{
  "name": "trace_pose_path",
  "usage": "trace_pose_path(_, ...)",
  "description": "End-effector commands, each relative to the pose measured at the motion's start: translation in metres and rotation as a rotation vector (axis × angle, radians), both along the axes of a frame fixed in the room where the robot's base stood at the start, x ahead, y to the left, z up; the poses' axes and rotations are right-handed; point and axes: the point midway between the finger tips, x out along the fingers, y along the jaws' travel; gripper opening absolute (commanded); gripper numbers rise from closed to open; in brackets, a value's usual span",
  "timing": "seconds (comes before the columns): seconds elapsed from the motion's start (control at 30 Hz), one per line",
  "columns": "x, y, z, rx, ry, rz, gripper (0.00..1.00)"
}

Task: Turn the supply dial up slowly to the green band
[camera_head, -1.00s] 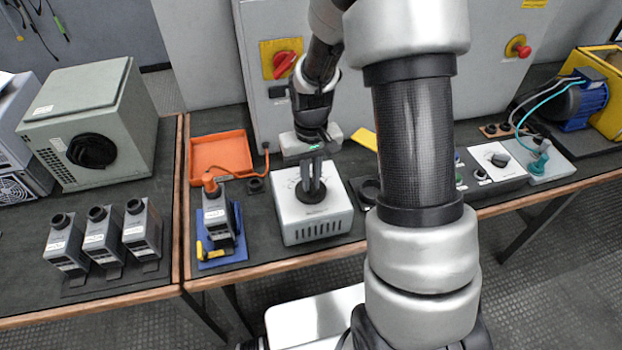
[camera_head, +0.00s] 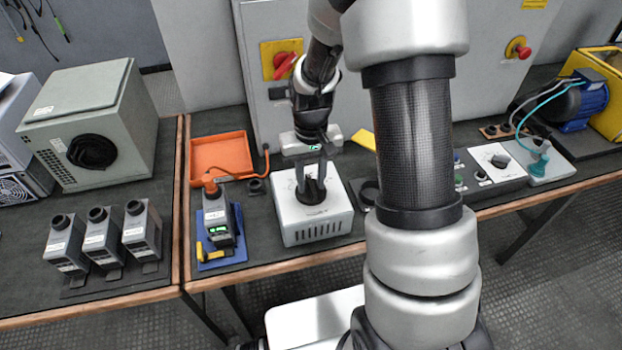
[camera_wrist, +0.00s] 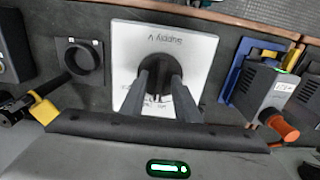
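The supply unit (camera_head: 318,232) is a light grey box with a vented front. It stands upright on the bench, and its white top (camera_wrist: 203,49), marked "Supply V", shows in the wrist view. The black supply dial (camera_head: 312,197) is on that top. My gripper (camera_head: 311,187) points down at the dial, with its two fingers on either side of the knob, closed on it. Part of the printed scale shows between the fingers, but I cannot make out the green band or the pointer.
A cabinet with a red switch (camera_head: 284,64) stands behind.

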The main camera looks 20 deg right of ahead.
Motion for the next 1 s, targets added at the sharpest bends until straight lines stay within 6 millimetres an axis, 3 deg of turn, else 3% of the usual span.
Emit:
trace_pose_path(0.13,0.000,0.000,0.004,0.000,0.000,0.000,0.29)
trace_pose_path(0.27,0.001,0.000,0.022,0.000,-0.003,0.000,0.29)
trace_pose_path(0.7,0.001,0.000,0.127,0.000,-0.005,0.000,0.29)
trace_pose_path(1.0,0.001,0.000,0.169,0.000,-0.002,0.000,0.29)
